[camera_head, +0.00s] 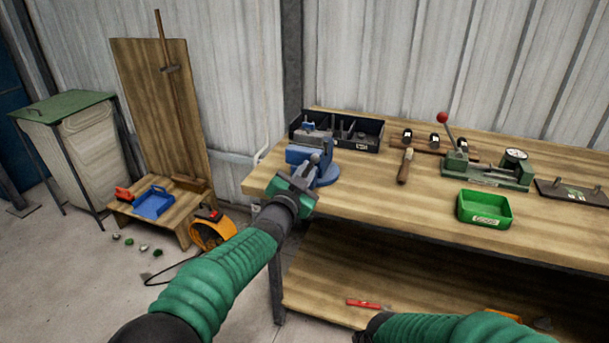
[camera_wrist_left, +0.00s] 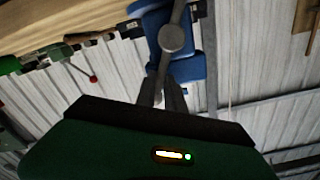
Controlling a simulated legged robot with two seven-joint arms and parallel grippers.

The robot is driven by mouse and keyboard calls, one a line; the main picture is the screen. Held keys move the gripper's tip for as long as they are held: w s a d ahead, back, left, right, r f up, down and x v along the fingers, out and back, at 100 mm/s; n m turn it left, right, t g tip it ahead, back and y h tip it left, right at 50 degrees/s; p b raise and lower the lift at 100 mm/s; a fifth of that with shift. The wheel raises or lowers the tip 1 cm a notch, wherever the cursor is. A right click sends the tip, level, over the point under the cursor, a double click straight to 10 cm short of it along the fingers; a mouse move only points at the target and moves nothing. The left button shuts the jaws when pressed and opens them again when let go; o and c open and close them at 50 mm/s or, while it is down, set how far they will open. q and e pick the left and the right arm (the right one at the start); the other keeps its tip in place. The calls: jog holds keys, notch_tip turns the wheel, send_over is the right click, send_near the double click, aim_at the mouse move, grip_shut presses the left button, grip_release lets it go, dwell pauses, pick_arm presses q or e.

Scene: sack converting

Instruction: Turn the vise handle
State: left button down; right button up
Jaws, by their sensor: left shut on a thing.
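The blue and grey vise (camera_head: 328,172) is mounted at the left end of the workbench, and its blue body (camera_wrist_left: 183,68) also fills the upper middle of the left wrist view. My left gripper (camera_head: 310,172) is at the vise's front, and its dark fingers show in the left wrist view (camera_wrist_left: 163,98). They are shut on the vise handle (camera_wrist_left: 161,72), a thin grey bar passing a round grey hub (camera_wrist_left: 172,38). The handle's gripped end is hidden between the fingers.
The wooden workbench (camera_head: 375,205) holds a black bin (camera_head: 365,133) behind the vise, a mallet (camera_head: 405,165), a green lever press (camera_head: 485,170) and a green tray (camera_head: 484,209). A lower shelf (camera_head: 330,298) carries a red tool (camera_head: 365,303). Bare benchtop lies right of the vise.

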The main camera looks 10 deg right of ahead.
pick_arm(q)
jog(key=shift+s+d+f+m, duration=0.15)
jog(key=shift+f+m, duration=0.15)
jog(key=shift+f, duration=0.3)
jog(key=c, duration=1.4)
grip_release()
jog(key=shift+r, duration=0.1)
jog(key=shift+c, duration=0.2)
jog(key=shift+r, duration=0.15)
jog(key=v, duration=1.6)
jog(key=shift+s+a+p, duration=0.2)
jog(key=shift+a+p, duration=0.05)
jog(key=shift+p, duration=0.05)
